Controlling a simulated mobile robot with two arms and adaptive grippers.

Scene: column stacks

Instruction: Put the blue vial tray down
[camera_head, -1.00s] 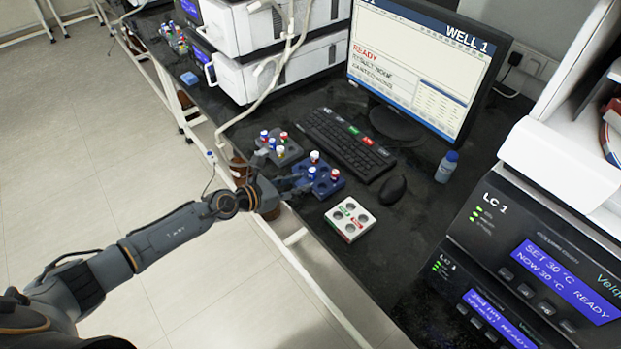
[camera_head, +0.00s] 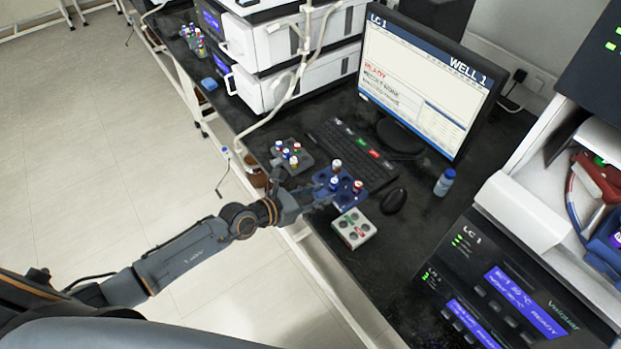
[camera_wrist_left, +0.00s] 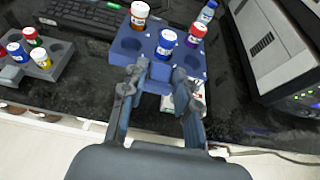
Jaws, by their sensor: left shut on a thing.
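The blue vial tray (camera_head: 372,176) is in my left gripper (camera_head: 317,192), which is shut on its near edge. In the left wrist view the tray (camera_wrist_left: 122,58) is just past my fingers (camera_wrist_left: 163,84), roughly level, with empty wells showing. It seems raised over the bench, overlapping the keyboard's near end in the head view; the gap beneath is hidden. My right gripper is not in view.
A grey tray (camera_head: 304,157) with several vials stands left of the blue one. The keyboard (camera_head: 345,143), mouse (camera_head: 394,201) and a blue-capped bottle (camera_head: 444,183) are behind or right. The bench's front edge is near.

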